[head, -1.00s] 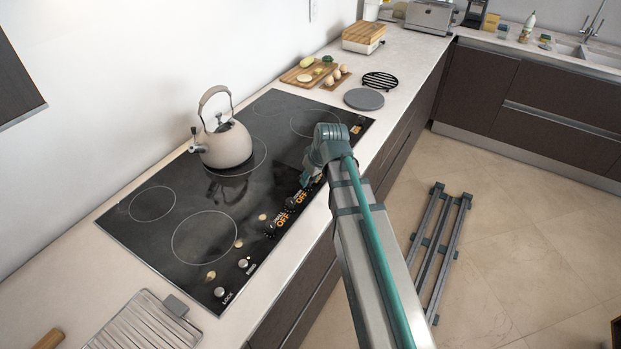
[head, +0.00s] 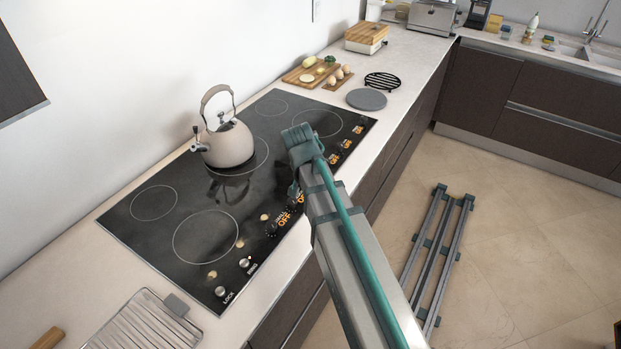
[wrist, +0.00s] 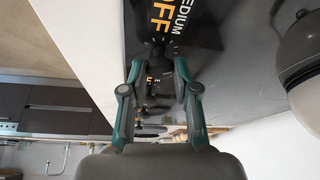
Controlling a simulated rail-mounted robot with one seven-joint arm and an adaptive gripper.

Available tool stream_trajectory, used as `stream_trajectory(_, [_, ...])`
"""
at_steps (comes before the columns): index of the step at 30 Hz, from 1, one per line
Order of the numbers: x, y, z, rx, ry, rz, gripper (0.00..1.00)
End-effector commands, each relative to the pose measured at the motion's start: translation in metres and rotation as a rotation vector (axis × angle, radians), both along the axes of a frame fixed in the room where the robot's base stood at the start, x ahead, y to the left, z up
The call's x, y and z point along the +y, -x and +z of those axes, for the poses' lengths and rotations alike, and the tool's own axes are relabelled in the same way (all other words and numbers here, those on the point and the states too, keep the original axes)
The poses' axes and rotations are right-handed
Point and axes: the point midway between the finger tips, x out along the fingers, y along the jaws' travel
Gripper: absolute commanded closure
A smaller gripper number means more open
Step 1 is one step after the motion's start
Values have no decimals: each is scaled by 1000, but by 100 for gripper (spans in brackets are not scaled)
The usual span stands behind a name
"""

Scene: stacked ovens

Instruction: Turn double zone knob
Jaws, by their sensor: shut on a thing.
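A black glass cooktop (head: 150,235) is set in the pale counter, with a row of knobs and lit orange labels along its front edge. My gripper (head: 296,190) is low over this row near its middle, partly hidden by my own arm. In the wrist view my gripper (wrist: 158,68) has its two fingers on either side of a dark knob (wrist: 158,50) and is shut on it. A label (wrist: 172,18) beside that knob reads MEDIUM OFF. Its name as a zone knob cannot be read. Another dark knob (head: 270,231) sits nearer, beside an OFF label.
A beige kettle (head: 227,144) stands on a rear burner, left of my arm. A cutting board with food (head: 300,78), a grey round plate (head: 366,99) and a black trivet (head: 382,81) lie beyond the cooktop. A wire rack (head: 140,325) lies at the near end.

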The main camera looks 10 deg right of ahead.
Motion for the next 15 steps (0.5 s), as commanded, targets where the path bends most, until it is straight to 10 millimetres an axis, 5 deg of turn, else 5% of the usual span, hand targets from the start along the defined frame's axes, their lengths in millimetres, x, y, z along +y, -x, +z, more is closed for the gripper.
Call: stream_trajectory(15, [3,-2,-1,3,-1,-404,100])
